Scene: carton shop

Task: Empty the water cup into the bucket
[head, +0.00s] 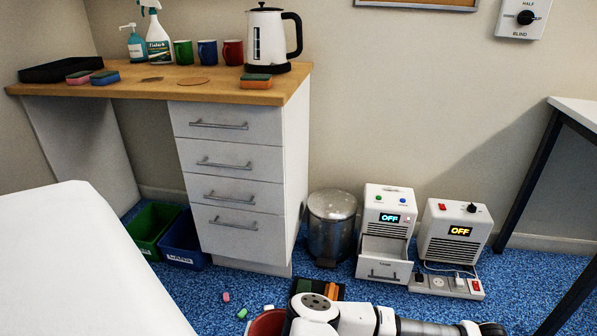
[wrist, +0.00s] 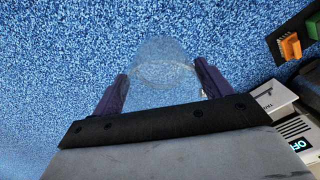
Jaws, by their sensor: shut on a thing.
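A clear, see-through cup (wrist: 165,52) is between the two dark purple fingers of my gripper (wrist: 160,84) in the wrist view. The gripper is shut on it, over blue carpet. I cannot tell how much water it holds or how far it tilts. A red round container (head: 266,323), which looks like the bucket, is on the floor at the bottom of the head view. It is partly hidden by my arm and cut by the frame. The bucket does not show in the wrist view. The cup and gripper cannot be made out in the head view.
A dark tray with an orange and a green block (wrist: 290,46) lies right of the cup. White appliances (head: 385,225) and a power strip (head: 447,284) stand by the wall, beside a metal bin (head: 332,225). Small blocks (head: 226,297) lie on the carpet near the red container.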

